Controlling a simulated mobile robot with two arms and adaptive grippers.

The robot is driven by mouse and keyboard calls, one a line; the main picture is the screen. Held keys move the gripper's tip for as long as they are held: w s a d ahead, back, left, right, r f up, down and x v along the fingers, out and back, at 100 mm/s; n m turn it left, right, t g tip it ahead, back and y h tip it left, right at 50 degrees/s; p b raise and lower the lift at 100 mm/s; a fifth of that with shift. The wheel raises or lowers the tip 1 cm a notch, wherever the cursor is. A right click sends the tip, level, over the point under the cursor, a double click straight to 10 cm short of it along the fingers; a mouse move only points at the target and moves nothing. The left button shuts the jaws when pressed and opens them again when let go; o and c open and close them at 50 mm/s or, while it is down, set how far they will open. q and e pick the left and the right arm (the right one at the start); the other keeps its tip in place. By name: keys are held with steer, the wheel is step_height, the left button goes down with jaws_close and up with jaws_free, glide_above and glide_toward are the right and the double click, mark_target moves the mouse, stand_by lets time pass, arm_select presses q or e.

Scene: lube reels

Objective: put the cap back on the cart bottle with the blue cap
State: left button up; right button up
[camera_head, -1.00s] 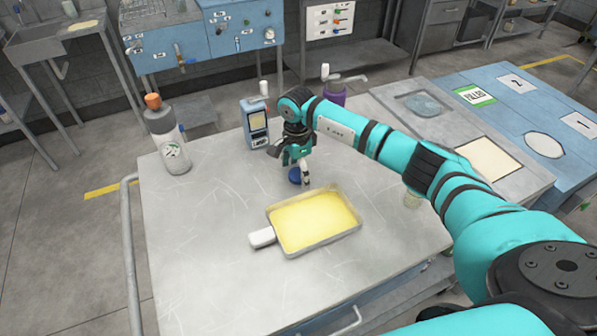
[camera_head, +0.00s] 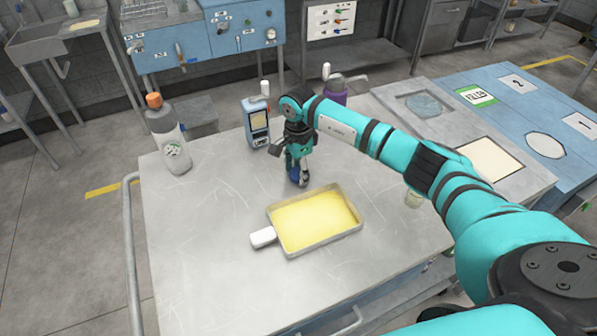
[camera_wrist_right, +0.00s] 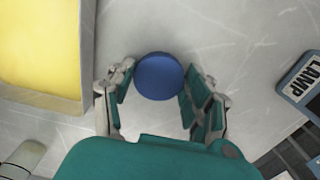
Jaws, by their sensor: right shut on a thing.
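The blue cap (camera_head: 293,174) is a round blue disc at the cart top, behind the yellow tray. In the wrist view the blue cap (camera_wrist_right: 159,76) sits between the two fingers of my right gripper (camera_wrist_right: 158,92). In the head view my right gripper (camera_head: 298,178) is low over the cart top, shut on the cap and partly hiding it. My left gripper is out of view.
A yellow-filled tray (camera_head: 264,236) lies in front of the gripper. The cart's left part (camera_head: 200,215) is clear.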

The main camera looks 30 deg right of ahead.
mark_target(298, 176)
steer(key=r, duration=0.1)
steer(key=r+b, duration=0.1)
steer(key=r, duration=0.1)
steer(key=shift+s+a+r+b, duration=0.1)
steer(key=shift+s+a+b, duration=0.15)
steer(key=shift+s+b, duration=0.15)
arm_select(q)
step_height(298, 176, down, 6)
steer(key=b, duration=0.3)
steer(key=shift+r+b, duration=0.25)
steer(key=shift+b, duration=0.05)
arm_select(e)
steer(key=s+a, duration=0.2)
steer(key=s, duration=0.2)
steer(key=s+a+r, duration=0.1)
steer(key=s+a, duration=0.2)
steer(key=s, duration=0.1)
steer(key=s+a, duration=0.3)
steer(key=s, duration=0.1)
steer(key=shift+s+r, duration=0.3)
steer(key=shift+s, duration=0.1)
